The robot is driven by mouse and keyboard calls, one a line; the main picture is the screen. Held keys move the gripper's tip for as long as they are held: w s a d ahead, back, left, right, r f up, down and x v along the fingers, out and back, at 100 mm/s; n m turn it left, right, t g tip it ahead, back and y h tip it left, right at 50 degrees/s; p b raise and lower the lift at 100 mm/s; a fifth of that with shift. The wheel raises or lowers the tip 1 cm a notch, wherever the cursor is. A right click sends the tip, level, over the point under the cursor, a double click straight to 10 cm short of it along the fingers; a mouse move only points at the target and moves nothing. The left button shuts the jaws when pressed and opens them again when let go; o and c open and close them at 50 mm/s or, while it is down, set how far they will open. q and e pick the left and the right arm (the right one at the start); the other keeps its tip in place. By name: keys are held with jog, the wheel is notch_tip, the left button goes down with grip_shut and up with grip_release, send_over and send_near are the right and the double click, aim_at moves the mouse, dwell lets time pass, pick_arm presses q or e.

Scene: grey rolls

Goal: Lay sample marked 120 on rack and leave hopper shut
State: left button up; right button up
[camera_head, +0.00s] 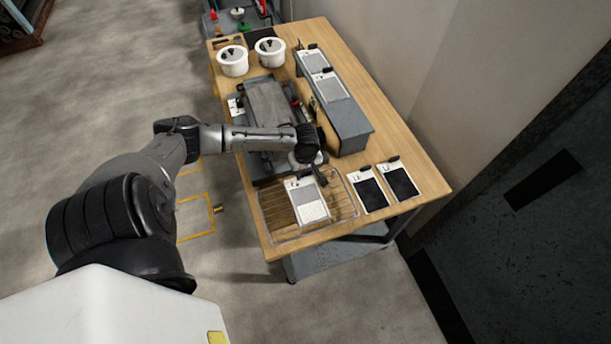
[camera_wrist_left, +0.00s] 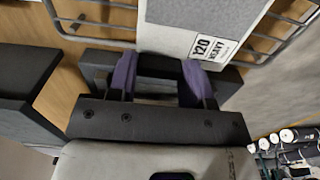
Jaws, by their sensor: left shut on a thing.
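The sample (camera_head: 311,207) is a pale and grey panel over the wire rack (camera_head: 270,212) at the table's near end. In the left wrist view the panel (camera_wrist_left: 218,14) has a white label that appears to read 120 HEAVY. My left gripper (camera_head: 313,176) is at the panel's far edge. In the left wrist view its purple-padded fingers (camera_wrist_left: 157,70) are shut on the dark grip at that edge. The panel lies flat within the rack's outline; I cannot tell whether it bears on the wires. A long grey machine (camera_head: 268,105) stands behind; I cannot make out the hopper or its lid. My right gripper is out of view.
Two white panels with black faces (camera_head: 369,190) (camera_head: 400,181) lie right of the rack. A grey raised shelf (camera_head: 350,122) carries two more panels (camera_head: 328,86). Two white lidded pots (camera_head: 233,64) (camera_head: 270,55) stand at the far end. Bare wood (camera_head: 385,130) shows along the right edge.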

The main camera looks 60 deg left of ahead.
aim_at(306, 176)
pick_arm(q)
notch_tip(306, 176, down, 3)
jog(key=shift+d+f, duration=0.1)
dwell(0.3)
jog(key=o, duration=1)
jog(key=shift+f, duration=0.1)
jog(key=shift+c, duration=0.2)
